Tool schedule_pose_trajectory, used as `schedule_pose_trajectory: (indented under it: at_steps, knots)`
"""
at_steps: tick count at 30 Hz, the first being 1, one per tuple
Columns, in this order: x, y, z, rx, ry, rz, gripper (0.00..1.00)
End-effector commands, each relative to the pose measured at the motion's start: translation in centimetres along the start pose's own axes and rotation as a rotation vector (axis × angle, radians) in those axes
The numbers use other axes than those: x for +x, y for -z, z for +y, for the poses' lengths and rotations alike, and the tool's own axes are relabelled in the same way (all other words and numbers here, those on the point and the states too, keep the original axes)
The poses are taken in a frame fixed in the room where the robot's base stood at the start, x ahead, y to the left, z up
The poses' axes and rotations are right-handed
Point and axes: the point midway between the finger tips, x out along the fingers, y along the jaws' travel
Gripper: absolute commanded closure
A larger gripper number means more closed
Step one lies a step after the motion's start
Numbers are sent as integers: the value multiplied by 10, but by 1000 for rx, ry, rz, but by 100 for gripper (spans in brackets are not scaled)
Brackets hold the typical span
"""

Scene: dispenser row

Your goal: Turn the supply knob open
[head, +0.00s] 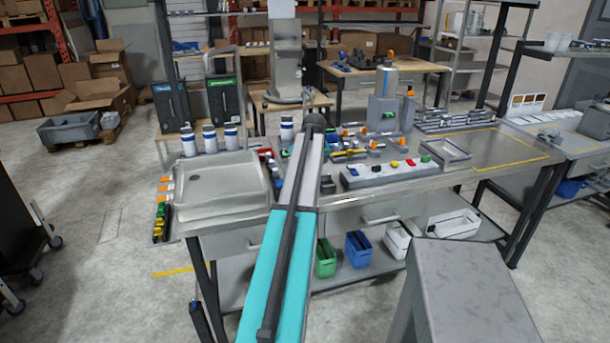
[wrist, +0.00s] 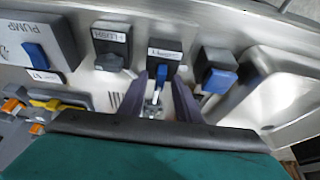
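In the wrist view a dark box with a blue lever-like knob (wrist: 162,72) and a small white label is in the middle. The label is too blurred to read for certain, so I cannot confirm it is the supply knob. My gripper (wrist: 158,88) has two dark purple fingers spread apart, one on each side of this knob. I cannot tell whether either finger touches it. A metal fitting shows between the fingers below the knob. In the head view my arm hides the knob and the fingertips.
A black knob labelled FLUSH (wrist: 108,62) is left of my fingers, with a PUMP box (wrist: 35,45) farther left. Another blue knob (wrist: 217,77) is close on the right. A metal sink tray (head: 222,186) and a button panel (head: 390,171) flank my arm.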

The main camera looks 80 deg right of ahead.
Motion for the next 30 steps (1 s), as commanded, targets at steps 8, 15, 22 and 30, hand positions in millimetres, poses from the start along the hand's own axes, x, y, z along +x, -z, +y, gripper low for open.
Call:
schedule_pose_trajectory:
  at_steps: [8,15,22,30]
  knots:
    - [-4,1,0,1,0,3,70]
    - [-22,1,0,1,-1,3,70]
    - [-52,0,0,1,-1,4,70]
    - [-88,0,1,1,-1,2,70]
